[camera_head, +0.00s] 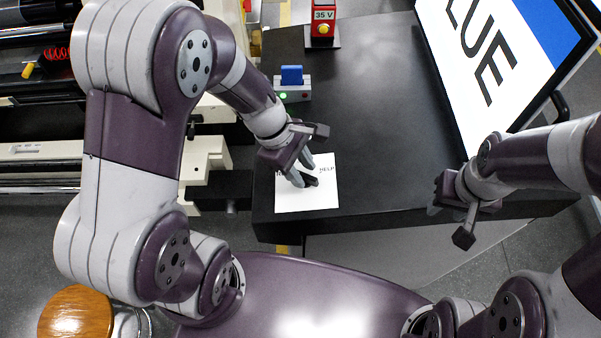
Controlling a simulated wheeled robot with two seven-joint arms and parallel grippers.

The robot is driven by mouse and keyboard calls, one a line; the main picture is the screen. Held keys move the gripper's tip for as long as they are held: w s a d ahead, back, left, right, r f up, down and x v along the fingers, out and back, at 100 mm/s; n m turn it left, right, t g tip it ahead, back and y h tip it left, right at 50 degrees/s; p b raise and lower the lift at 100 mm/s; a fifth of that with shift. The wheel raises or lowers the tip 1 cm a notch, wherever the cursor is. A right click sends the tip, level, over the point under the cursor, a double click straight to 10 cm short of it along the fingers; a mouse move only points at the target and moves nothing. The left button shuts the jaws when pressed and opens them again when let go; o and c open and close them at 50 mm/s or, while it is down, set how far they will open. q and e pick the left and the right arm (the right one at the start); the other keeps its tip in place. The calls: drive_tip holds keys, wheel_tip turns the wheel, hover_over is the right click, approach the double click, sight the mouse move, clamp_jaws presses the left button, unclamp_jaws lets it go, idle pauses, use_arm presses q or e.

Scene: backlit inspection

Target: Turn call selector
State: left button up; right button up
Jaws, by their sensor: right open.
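The call selector is a white square plate (322,197) on the black table, with a dark knob (311,181) near its middle. Black lettering ending in "HELP" shows at its upper right; other lettering is hidden by my gripper. My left gripper (302,172) is over the plate with its grey fingers down at the knob. The fingers overlap the knob in the picture, and I cannot tell whether they grip it. My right gripper (451,213) is open and empty near the table's front edge, well right of the selector.
A screen (490,50) reading "LUE" with a blue area stands at the right of the black table (385,110). A red "35 V" box (323,15) and a grey device with a blue switch (291,85) and green light sit at the back. A wooden stool (75,313) is lower left.

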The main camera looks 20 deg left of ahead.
use_arm(q)
drive_tip(key=shift+s+r, duration=0.15)
drive_tip(key=shift+s, duration=0.15)
clamp_jaws()
drive_tip(key=shift+w, duration=0.15)
drive_tip(key=shift+m, duration=0.4)
drive_tip(key=m+g+y, duration=0.1)
drive_tip(key=m, duration=0.4)
drive_tip(key=shift+m, duration=0.3)
drive_tip(key=m+g+y, duration=0.1)
drive_tip(key=m, duration=0.4)
drive_tip(key=shift+d+p, duration=0.1)
drive_tip(key=shift+p, duration=0.2)
drive_tip(key=shift+m, duration=0.4)
